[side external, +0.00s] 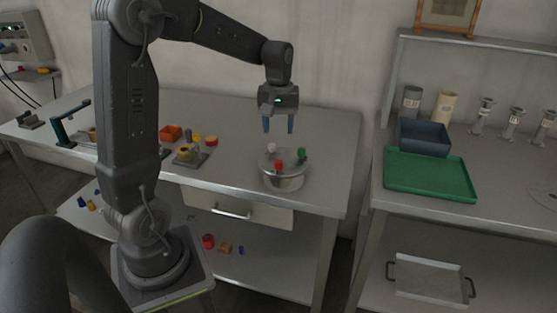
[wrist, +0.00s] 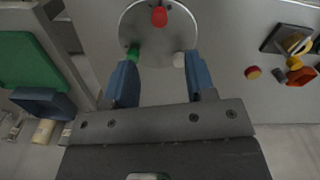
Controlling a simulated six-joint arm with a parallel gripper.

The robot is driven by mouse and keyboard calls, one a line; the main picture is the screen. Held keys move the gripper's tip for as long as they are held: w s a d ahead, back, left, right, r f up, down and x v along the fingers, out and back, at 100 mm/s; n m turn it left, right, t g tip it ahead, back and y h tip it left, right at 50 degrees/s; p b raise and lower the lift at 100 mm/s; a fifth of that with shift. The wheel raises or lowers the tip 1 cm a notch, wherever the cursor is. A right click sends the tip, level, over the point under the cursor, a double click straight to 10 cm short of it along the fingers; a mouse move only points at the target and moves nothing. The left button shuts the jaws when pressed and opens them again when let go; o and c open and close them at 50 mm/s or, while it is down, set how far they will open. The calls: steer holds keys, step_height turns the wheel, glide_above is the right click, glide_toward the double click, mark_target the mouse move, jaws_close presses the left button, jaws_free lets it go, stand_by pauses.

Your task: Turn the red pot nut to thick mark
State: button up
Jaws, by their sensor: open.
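The pot (side external: 284,181) is a round metal vessel with a flat lid, standing near the front right of the metal table. Its lid carries a red nut (side external: 279,164) at the front, a green nut (side external: 301,154) at the right and a white nut (side external: 271,147) at the back. In the wrist view the red nut (wrist: 159,16) is at the top, beyond my fingertips. My gripper (side external: 279,126) is open and empty, pointing down above the lid and apart from it. The wrist view shows its blue fingers (wrist: 160,75) spread. I cannot make out a thick mark.
Left of the pot are an orange box (side external: 171,133), a yellow part on a small stand (side external: 187,153) and a red cap (side external: 211,141). On the right bench are a green tray (side external: 430,174) and a blue-grey bin (side external: 424,137). The table around the pot is clear.

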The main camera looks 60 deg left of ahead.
mark_target(278, 162)
step_height(278, 162, down, 11)
steer(key=shift+r, duration=0.2)
steer(key=shift+c, duration=0.4)
steer(key=c, duration=0.8)
steer(key=shift+c, duration=0.2)
steer(key=shift+m, duration=0.3)
steer(key=m, duration=0.5)
steer(key=shift+m, duration=0.3)
steer(key=m, duration=0.5)
steer(key=shift+m, duration=0.4)
